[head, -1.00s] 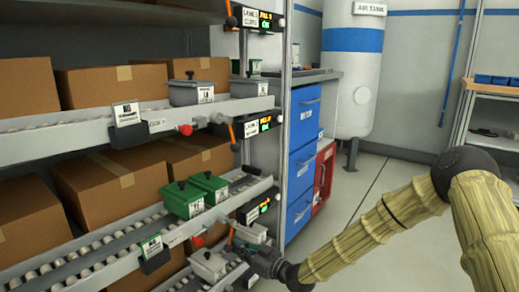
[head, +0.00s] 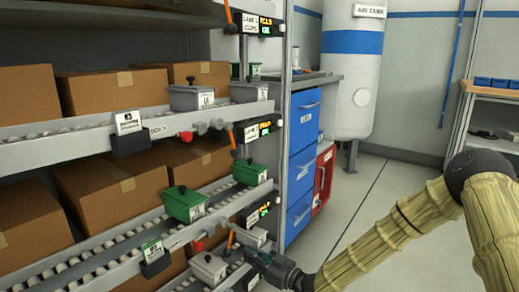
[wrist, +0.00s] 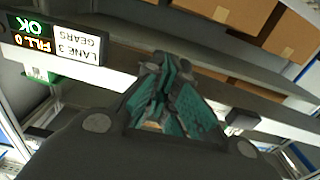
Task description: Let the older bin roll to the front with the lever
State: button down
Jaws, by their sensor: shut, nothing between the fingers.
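On the middle lane, one green bin (head: 184,205) with a white label sits by the green-marked card. A second green bin (head: 249,173) sits apart from it, at the lane's right end. An orange lever (head: 231,140) stands above that end, and a lower orange lever (head: 229,241) shows by the bottom lane. My gripper (head: 252,257) is shut and empty near the right end of the bottom lane, close to a light grey bin (head: 252,237). In the wrist view my teal fingers (wrist: 168,100) are together, near the Lane 3 gears sign (wrist: 60,43). Contact with a lever cannot be told.
Grey bins (head: 191,97) stand on the upper lane, and another light grey bin (head: 208,268) on the bottom lane. Brown boxes (head: 110,184) fill the rack behind. A blue cabinet (head: 302,165) stands right of the rack. Floor (head: 350,192) is clear beyond my arm.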

jog(key=shift+p+v, duration=0.5)
jog(key=shift+v, duration=1.15)
jog(key=shift+w+d, duration=0.1)
jog(key=shift+w, duration=0.05)
jog(key=s+d+f+m+g+h+p, duration=0.2)
jog(key=s+d+f+m+h, duration=0.15)
jog(key=s+f, duration=0.55)
jog(key=s+d+f+m+g+h+p, duration=0.1)
jog(key=s+d+f+m+g+h, duration=0.2)
jog(key=s+f, duration=0.6)
jog(key=s+d+f+m+g+h+p, duration=0.1)
jog(key=s+d+m+g+h, duration=0.15)
jog(key=s+d, duration=0.45)
jog(key=s+d+f+m+g+h+p, duration=0.1)
jog(key=s+d+f+h, duration=0.15)
jog(key=s, duration=0.75)
jog(key=s+d+f+m+g+h+p, duration=0.1)
jog(key=s+d+g+h, duration=0.15)
jog(key=s+d, duration=0.45)
notch_tip(320, 180, up, 38)
jog(key=s+p, duration=0.2)
jog(key=p, duration=3.6)
jog(key=shift+s+a+h, duration=0.25)
jog(key=shift+a+h, duration=0.05)
jog(key=shift+a, duration=0.1)
